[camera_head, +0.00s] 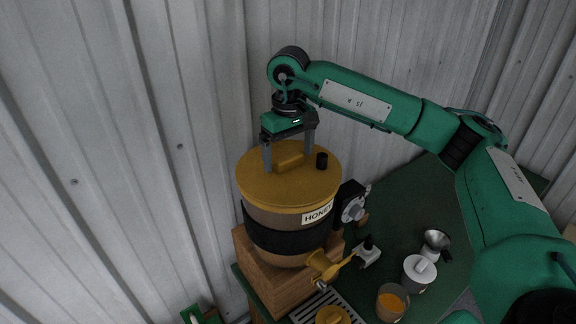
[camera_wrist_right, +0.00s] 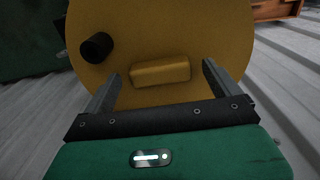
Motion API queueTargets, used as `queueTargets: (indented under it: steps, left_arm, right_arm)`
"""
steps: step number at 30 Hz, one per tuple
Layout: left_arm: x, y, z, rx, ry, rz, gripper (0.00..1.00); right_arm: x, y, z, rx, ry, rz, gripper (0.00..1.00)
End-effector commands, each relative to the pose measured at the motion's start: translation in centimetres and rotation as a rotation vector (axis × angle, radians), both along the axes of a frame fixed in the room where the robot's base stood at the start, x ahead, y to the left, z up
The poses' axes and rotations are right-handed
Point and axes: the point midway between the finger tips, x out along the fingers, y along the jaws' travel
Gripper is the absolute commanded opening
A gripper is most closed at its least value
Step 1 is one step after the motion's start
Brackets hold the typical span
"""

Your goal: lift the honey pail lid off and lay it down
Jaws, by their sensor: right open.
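The honey pail (camera_head: 285,228) is a tan bucket with a dark band and a HONEY label, standing on a wooden block. Its yellow lid (camera_head: 260,187) sits on top, with a raised bar handle (camera_head: 290,161) and a black knob (camera_head: 321,160). My right gripper (camera_head: 288,162) is above the lid, pointing down, its fingers on either side of the bar. In the right wrist view the lid (camera_wrist_right: 160,30), the bar (camera_wrist_right: 160,72) and the knob (camera_wrist_right: 97,47) show, with gaps between the bar and the open fingers. My left gripper is not in view.
The wooden block (camera_head: 280,282) stands on a green table (camera_head: 395,235). A yellow tap (camera_head: 322,264) juts from the pail's front. A corrugated wall (camera_head: 190,100) rises close behind.

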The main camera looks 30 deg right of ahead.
Motion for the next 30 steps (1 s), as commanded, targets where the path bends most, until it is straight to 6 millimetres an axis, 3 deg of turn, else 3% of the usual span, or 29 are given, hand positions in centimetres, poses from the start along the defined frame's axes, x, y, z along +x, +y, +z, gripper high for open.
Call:
queueTargets:
  steps: [2,12,30]
  left_arm:
    - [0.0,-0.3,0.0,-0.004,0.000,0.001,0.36]
    - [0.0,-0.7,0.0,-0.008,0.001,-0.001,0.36]
    - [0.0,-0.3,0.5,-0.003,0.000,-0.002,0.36]
  right_arm:
    - [0.0,0.0,0.0,0.000,0.000,0.000,0.88]
    - [0.0,0.0,0.0,0.000,0.000,0.000,0.22]
    - [0.0,0.0,1.4,0.001,-0.002,0.000,0.22]
